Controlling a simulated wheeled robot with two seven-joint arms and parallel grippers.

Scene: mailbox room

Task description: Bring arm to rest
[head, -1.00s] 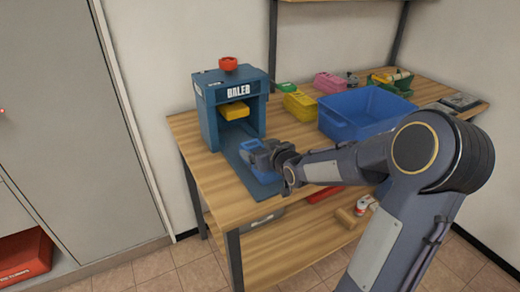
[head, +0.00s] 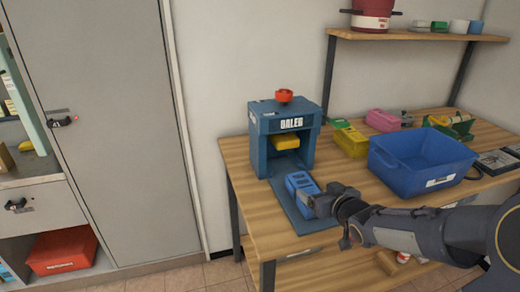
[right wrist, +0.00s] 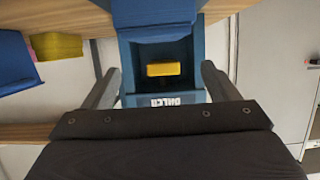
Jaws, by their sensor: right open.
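My right gripper (head: 318,202) is beside a blue block (head: 299,184) that lies on the tray of the blue baler (head: 266,152). In the right wrist view the fingers (right wrist: 162,90) are spread apart, with the baler's opening and its yellow press block (right wrist: 164,69) showing between them. Whether the fingers touch the blue block is not clear in the head view. The right arm reaches in from the lower right, over the workbench (head: 236,165). My left gripper is not in view.
A large blue bin (head: 410,178) stands right of the baler. Yellow (head: 351,142) and pink (head: 383,120) containers sit behind it. A shelf (head: 400,37) hangs above the bench. A grey cabinet (head: 125,130) stands left, with a red box (head: 62,251) low down.

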